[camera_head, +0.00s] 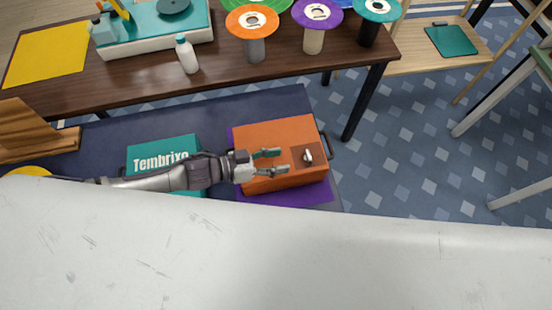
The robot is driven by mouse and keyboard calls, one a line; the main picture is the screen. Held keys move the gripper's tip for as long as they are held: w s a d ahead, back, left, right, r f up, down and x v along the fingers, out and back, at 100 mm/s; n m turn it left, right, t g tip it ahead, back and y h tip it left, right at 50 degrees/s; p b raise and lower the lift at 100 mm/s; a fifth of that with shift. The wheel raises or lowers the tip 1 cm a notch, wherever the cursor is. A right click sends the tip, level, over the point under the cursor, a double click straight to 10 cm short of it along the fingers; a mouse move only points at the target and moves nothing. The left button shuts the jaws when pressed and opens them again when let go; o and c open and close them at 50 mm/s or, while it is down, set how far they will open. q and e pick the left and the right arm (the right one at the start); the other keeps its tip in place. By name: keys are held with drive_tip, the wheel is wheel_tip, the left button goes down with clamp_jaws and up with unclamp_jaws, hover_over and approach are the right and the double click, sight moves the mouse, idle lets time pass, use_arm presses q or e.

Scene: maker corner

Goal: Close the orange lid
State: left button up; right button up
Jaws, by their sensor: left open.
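An orange box (268,134) sits on a purple mat (318,194) on the low dark blue surface. Its orange top carries a brown square patch with a small silver knob or latch (308,156), and a dark handle (327,146) shows at its right end. I cannot tell from this view how far the lid is open. My left gripper (281,161) reaches in from the left over the box top. Its fingers are apart and empty, pointing right toward the silver knob, a short gap from it. My right gripper is not in view.
A teal box marked "Tembrixo" (160,146) lies under my left arm. Behind, a brown table (120,92) holds a white bottle (186,54), a teal machine (150,25) and spools on stands, such as an orange one (251,22). Patterned floor (410,150) is clear at right.

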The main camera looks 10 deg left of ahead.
use_arm(q)
drive_tip(key=shift+a, duration=0.1)
drive_tip(key=v, duration=1.2)
drive_tip(key=shift+s, duration=0.1)
